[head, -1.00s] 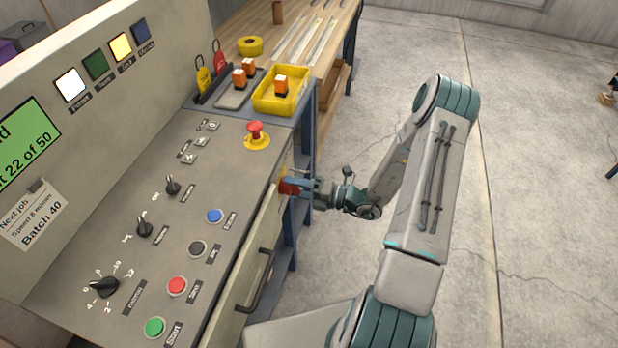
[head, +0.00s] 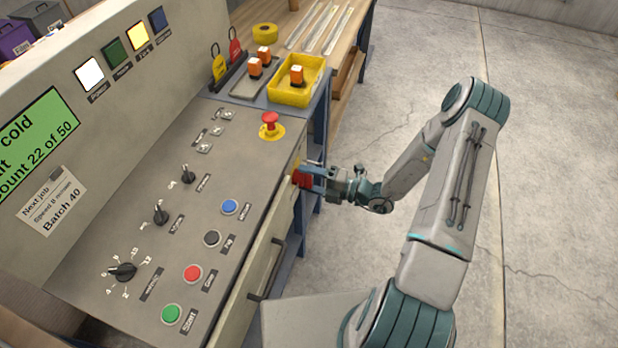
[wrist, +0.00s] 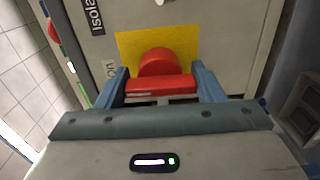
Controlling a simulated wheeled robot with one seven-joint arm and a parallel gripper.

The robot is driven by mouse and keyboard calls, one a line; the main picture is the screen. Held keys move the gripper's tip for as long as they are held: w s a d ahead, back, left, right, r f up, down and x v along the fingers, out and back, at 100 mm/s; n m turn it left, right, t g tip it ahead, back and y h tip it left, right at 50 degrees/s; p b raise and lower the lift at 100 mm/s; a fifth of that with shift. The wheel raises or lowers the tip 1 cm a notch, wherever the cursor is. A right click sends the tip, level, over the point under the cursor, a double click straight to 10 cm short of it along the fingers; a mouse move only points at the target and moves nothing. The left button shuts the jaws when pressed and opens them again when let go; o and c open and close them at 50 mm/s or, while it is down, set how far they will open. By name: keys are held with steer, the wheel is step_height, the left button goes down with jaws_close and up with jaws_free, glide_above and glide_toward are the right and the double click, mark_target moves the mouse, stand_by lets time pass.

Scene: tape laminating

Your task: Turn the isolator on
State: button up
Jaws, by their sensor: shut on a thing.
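The isolator is a red rotary handle (wrist: 158,62) on a yellow plate (wrist: 186,45), fixed to the side face of the machine. In the head view the red handle (head: 301,179) shows low on the cabinet's right side, partly covered by my fingers. My gripper (wrist: 160,86) is shut on the handle, with one blue finger at each end of its red bar. The bar lies level across the wrist view. My gripper also shows in the head view (head: 308,172), reaching in from the right. A label beginning "Isola" (wrist: 95,15) and an "on" mark (wrist: 109,69) are beside the plate.
The control panel carries a red emergency stop (head: 269,123), a green start button (head: 171,314) and several knobs. A drawer handle (head: 268,270) sticks out below the panel edge. A yellow tray (head: 312,88) stands behind. The floor at right is clear.

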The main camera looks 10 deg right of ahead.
steer(key=o, duration=1.4)
steer(key=shift+d, duration=0.1)
steer(key=b+v, duration=0.2)
steer(key=v, duration=1.1)
steer(key=shift+d, duration=0.4)
steer(key=shift+s+a, duration=0.1)
